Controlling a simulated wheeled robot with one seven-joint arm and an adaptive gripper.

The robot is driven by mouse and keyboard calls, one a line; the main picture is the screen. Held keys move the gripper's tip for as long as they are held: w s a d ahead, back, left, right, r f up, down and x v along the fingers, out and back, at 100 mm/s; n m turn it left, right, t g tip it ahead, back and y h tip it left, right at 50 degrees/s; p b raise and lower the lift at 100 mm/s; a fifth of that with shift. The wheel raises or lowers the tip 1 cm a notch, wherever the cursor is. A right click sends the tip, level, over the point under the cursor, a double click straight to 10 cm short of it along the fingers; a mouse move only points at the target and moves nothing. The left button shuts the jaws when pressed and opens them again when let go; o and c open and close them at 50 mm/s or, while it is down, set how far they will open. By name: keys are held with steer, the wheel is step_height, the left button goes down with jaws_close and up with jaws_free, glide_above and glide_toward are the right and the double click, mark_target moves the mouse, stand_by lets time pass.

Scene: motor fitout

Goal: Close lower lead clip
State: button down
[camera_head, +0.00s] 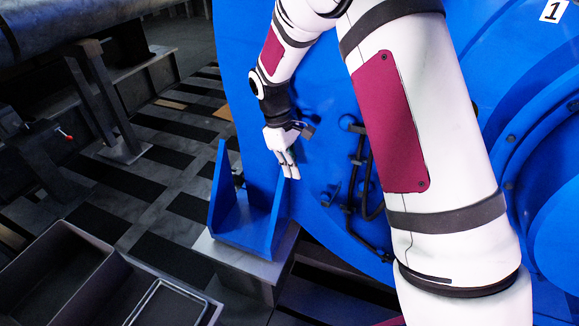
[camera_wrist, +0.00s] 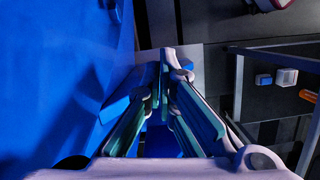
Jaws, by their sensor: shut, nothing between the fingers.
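My gripper (camera_head: 289,172) is shut and empty. In the head view it points down in front of the blue motor housing (camera_head: 320,95), just above the blue bracket. In the wrist view its teal-padded fingers (camera_wrist: 167,62) come together over a grey and blue background. Black leads (camera_head: 362,165) run down the housing to the right of my gripper, apart from it. A small dark tilted piece (camera_head: 331,197) beside the leads looks like the lower lead clip; whether it is open or closed is too small to tell. My arm hides the housing farther right.
The upright blue bracket (camera_head: 247,228) stands on a grey block (camera_head: 232,262) close below my gripper. Grey open bins (camera_head: 85,283) lie at lower left. The wrist view shows a tray edge (camera_wrist: 238,85) with small blue-grey pieces (camera_wrist: 286,77) and an orange item (camera_wrist: 308,95) at right.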

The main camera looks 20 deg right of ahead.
steer(key=s+d+f+b, duration=0.2)
steer(key=s+d+f, duration=0.1)
steer(key=f, duration=0.3)
steer(key=shift+s+d, duration=0.4)
steer(key=shift+d, duration=0.2)
